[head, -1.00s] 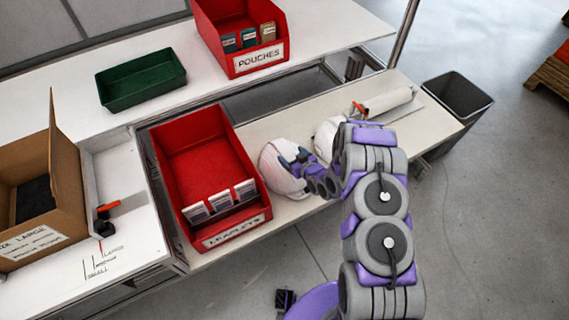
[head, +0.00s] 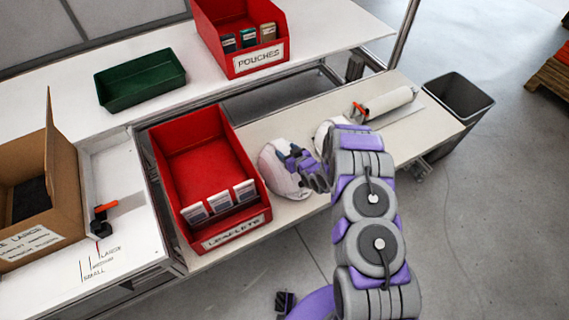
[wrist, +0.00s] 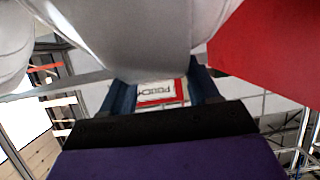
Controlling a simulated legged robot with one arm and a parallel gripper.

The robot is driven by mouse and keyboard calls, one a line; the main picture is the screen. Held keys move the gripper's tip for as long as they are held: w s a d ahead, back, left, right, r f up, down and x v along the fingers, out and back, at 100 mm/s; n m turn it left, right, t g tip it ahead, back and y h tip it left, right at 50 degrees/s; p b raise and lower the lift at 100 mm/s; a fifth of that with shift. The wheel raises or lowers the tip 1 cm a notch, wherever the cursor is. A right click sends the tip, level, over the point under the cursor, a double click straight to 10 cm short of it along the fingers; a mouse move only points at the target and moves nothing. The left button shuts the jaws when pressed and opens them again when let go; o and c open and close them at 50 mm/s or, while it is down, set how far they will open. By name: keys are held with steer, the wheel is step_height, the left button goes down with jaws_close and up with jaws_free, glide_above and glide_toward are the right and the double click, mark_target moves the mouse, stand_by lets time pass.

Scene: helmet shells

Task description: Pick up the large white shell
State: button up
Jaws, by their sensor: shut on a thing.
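A white shell (head: 277,178) sits on the lower bench just right of the red leaflets bin in the head view. My gripper (head: 299,163) is at its right side, shut on it. In the wrist view the shell (wrist: 160,38) fills the upper middle, and the two dark fingers of my gripper (wrist: 160,92) reach to its lower edge. Their exact contact is hidden behind the shell. A second white shell (head: 322,133) stands to the right, partly hidden by my arm. It seems to show at the wrist view's left edge (wrist: 14,45).
The red leaflets bin (head: 190,150) stands close left of the shell. A white roll with an orange handle (head: 390,104) lies at the bench's right, near a grey waste bin (head: 455,105).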

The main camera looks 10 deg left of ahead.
steer(key=shift+s+f, duration=0.2)
steer(key=shift+f, duration=0.1)
jaws_close()
